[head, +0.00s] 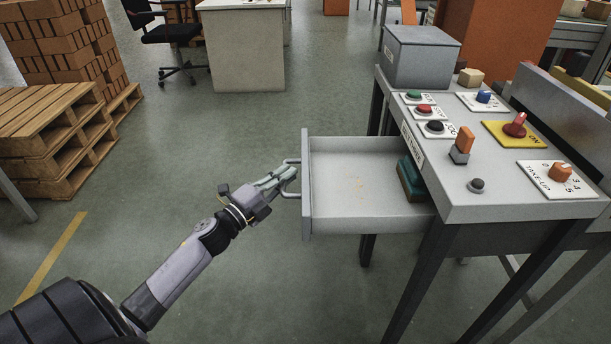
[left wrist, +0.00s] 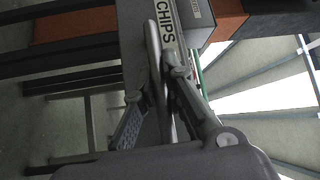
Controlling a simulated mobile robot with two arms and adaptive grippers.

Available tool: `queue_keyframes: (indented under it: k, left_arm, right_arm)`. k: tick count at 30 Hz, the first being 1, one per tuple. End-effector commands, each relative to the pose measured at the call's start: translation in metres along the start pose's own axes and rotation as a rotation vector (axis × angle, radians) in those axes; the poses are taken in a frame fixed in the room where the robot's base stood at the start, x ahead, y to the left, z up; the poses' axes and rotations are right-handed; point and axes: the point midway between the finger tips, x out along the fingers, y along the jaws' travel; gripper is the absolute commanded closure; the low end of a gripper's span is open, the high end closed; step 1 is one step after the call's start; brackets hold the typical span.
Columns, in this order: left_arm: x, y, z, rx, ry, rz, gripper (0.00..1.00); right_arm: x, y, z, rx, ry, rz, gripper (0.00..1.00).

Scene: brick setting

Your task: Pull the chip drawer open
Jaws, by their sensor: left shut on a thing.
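The chip drawer (head: 350,216) is a grey drawer pulled well out of the left side of the control desk. Its inside shows, with a dark green brush-like thing (head: 412,180) at its desk end. My left gripper (head: 284,174) is at the drawer's front, shut on the metal bar handle (head: 291,163). In the left wrist view the handle (left wrist: 155,50) runs between the two fingers, and the drawer front (left wrist: 133,40) bears the word CHIPS (left wrist: 164,25). My right gripper is not in view.
The control desk (head: 465,205) carries buttons, a red knob (head: 515,125), an orange dial (head: 561,171) and a grey box (head: 420,57). Wooden pallets (head: 50,130) and stacked bricks (head: 55,40) stand at the left. Green floor left of the drawer is clear.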

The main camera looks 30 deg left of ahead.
Motion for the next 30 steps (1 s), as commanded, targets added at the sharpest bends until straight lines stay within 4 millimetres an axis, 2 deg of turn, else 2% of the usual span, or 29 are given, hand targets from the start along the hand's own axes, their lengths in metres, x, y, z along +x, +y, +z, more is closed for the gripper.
queue_keyframes:
  k: [6,18,19,27,30]
  left_arm:
    - [-0.01,-0.0008,0.0089,-0.004,0.001,0.003,1.0]
    - [-0.0112,-0.001,0.0102,-0.004,0.001,0.003,1.0]
    - [-0.0112,-0.0009,0.0102,-0.004,0.001,0.003,0.88]
    - [-0.0108,-0.0018,0.0104,-0.002,0.0,0.002,0.7]
    - [-0.0107,-0.0021,0.0105,-0.001,0.0,0.001,0.69]
  right_arm:
    - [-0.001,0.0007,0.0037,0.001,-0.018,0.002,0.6]
    - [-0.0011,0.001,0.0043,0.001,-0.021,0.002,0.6]
    - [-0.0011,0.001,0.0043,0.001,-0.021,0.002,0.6]
    - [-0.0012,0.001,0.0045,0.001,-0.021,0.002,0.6]
    - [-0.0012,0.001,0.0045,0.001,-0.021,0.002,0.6]
